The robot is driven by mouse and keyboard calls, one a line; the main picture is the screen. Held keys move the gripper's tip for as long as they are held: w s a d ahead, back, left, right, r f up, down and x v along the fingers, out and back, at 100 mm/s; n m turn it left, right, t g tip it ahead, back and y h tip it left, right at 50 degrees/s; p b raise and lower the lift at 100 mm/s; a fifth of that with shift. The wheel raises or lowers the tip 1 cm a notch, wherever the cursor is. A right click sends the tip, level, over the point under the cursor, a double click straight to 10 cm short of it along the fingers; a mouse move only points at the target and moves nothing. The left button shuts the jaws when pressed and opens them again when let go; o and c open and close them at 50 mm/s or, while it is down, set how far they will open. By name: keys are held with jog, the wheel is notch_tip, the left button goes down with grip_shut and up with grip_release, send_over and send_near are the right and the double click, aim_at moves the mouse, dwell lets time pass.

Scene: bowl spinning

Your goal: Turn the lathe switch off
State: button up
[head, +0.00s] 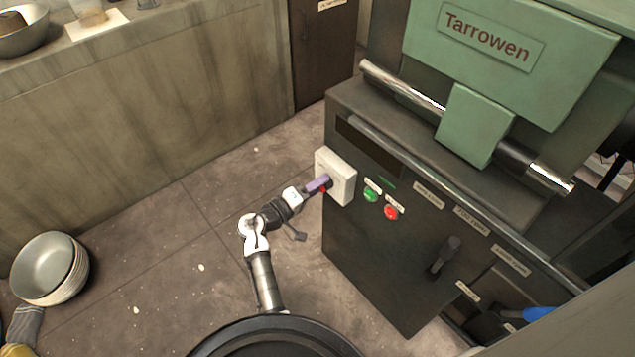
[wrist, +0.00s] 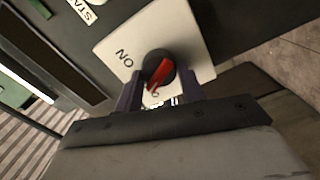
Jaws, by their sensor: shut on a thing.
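The lathe switch is a black round knob with a red pointer bar (wrist: 160,72) on a white plate (wrist: 190,38); the plate also shows on the side of the dark lathe cabinet in the head view (head: 338,176). "ON" is printed left of the knob in the wrist view. The red bar slants down towards a second label below the knob, mostly hidden by the knob and my gripper. My gripper (head: 321,184) is at the plate, with its fingers on either side of the knob in the wrist view (wrist: 161,88), shut on it.
A green button (head: 370,195) and a red button (head: 391,212) sit right of the plate, with a black lever (head: 445,257) further right. The green lathe head (head: 490,45) and a steel bar are above. Stacked bowls (head: 50,268) are far left. Open floor lies left of the cabinet.

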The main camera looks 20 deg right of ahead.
jog(key=shift+n+p, duration=0.75)
jog(key=shift+n, duration=0.95)
jog(key=shift+f, duration=0.1)
jog(key=o, duration=1)
jog(key=shift+c, duration=0.2)
jog(key=b+v, duration=0.1)
jog(key=v, duration=1.2)
jog(key=shift+a+b, duration=0.35)
jog(key=shift+a, duration=0.05)
jog(key=shift+s, duration=0.1)
